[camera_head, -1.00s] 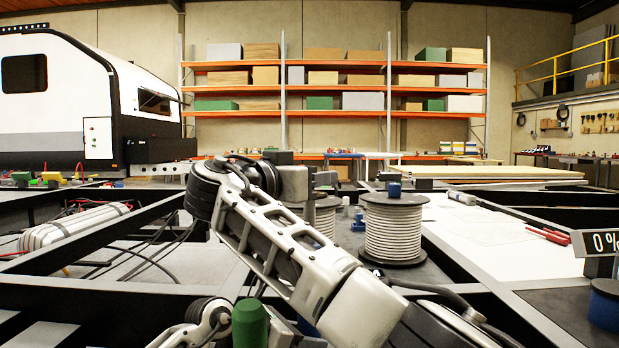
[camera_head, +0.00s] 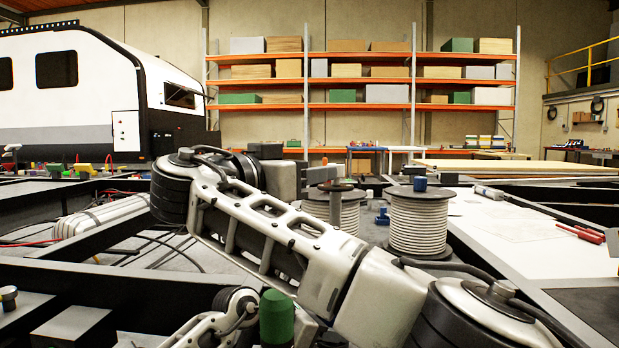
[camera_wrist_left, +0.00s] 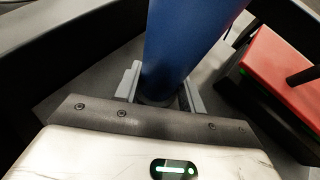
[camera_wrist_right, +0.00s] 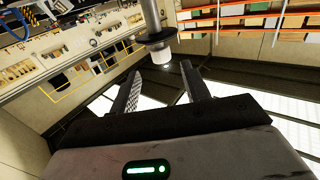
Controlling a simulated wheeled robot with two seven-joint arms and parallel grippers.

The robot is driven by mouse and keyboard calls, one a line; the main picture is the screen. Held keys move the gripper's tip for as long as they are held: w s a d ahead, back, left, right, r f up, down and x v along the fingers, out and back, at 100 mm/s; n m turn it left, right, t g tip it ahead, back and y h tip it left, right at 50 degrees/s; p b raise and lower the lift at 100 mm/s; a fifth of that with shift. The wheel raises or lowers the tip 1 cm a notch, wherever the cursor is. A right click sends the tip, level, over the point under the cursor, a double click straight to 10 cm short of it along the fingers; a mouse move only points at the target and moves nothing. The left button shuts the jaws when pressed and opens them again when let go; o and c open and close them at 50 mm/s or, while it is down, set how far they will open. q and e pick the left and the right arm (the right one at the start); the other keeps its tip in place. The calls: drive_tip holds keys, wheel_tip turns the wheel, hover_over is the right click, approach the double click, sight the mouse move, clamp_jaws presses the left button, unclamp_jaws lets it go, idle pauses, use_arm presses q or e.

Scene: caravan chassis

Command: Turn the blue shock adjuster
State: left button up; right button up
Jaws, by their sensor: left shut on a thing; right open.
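A blue cylinder (camera_wrist_left: 185,45), which looks like the shock adjuster, stands in the left wrist view. My left gripper (camera_wrist_left: 160,92) is shut on its lower end, one finger on each side. I cannot make out this grip in the head view, where my arm covers the lower middle. My right gripper (camera_wrist_right: 161,78) is open and empty. A grey post with a dark disc and a pale end (camera_wrist_right: 160,52) shows just beyond its fingertips. In the head view my right gripper (camera_head: 318,175) is partly hidden, in front of the cable spools.
A red box (camera_wrist_left: 278,75) lies right of the blue cylinder. A wound spool (camera_head: 419,225) with a blue knob (camera_head: 420,184) stands right of my arm. A green cylinder (camera_head: 276,318) is low in front. Dark chassis beams (camera_head: 100,235) cross the area. A white panel (camera_head: 510,230) lies right.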

drive_tip(key=n+g+y, duration=0.3)
drive_tip(key=n+y, duration=1.5)
drive_tip(key=y, duration=0.7)
approach(342, 170)
drive_tip(key=x, duration=1.1)
drive_tip(key=shift+w+a, duration=0.15)
drive_tip(key=shift+w, duration=0.05)
drive_tip(key=c, duration=1)
